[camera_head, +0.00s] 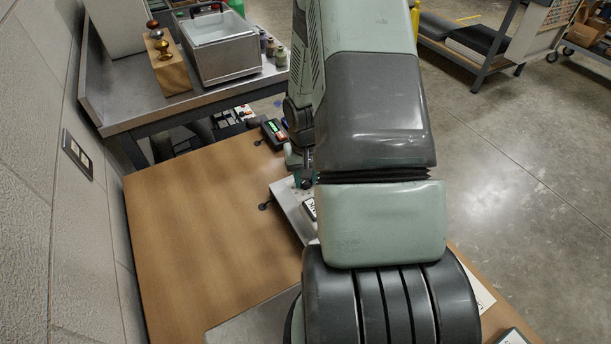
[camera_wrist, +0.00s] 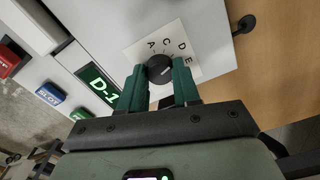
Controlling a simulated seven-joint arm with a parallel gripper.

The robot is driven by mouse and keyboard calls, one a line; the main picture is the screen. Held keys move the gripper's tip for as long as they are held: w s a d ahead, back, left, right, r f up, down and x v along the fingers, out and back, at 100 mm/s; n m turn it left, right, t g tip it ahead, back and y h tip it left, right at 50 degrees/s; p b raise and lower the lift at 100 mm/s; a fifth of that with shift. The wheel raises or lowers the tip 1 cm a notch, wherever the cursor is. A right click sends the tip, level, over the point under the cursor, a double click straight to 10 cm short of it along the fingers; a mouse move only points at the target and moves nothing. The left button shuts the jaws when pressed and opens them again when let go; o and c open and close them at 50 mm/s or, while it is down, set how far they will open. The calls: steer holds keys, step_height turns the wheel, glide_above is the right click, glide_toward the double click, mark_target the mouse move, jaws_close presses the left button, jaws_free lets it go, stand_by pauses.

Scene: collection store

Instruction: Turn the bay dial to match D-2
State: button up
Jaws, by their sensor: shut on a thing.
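The bay dial (camera_wrist: 159,68) is a round dark knob with a pale pointer line, on a white card (camera_wrist: 190,45) lettered A, C, D and E. My gripper (camera_wrist: 159,80) is shut on the dial, with one green finger on each side of it. The pointer line lies toward the D and E side; its exact letter is hard to tell. A green screen (camera_wrist: 98,88) beside the dial reads D-1. In the head view my arm hides the dial, and only a little of the grey panel (camera_head: 289,207) shows.
The wooden table (camera_head: 210,230) is clear at left. Behind it, a metal bench (camera_head: 150,116) holds a steel tub (camera_head: 222,58) and a wooden block (camera_head: 170,75).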

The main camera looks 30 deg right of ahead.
steer(key=o, duration=1.1)
steer(key=shift+c, duration=0.2)
steer(key=shift+r, duration=0.1)
step_height(320, 180, up, 11)
steer(key=shift+f, duration=0.2)
steer(key=s+a+r+t, duration=0.1)
steer(key=a+r, duration=0.2)
steer(key=r, duration=0.3)
steer(key=s+a+r+n+h, duration=0.1)
steer(key=a+r, duration=0.2)
steer(key=r, duration=0.3)
steer(key=s+a+r+t, duration=0.1)
steer(key=a+r, duration=0.2)
steer(key=r, duration=0.3)
steer(key=s+a+r+n+t+y, duration=0.1)
steer(key=s+a+r+n+t, duration=0.2)
steer(key=s+a+r, duration=0.3)
steer(key=s+r, duration=0.5)
steer(key=s, duration=0.3)
steer(key=shift+s+t, duration=0.2)
steer(key=shift+t, duration=0.1)
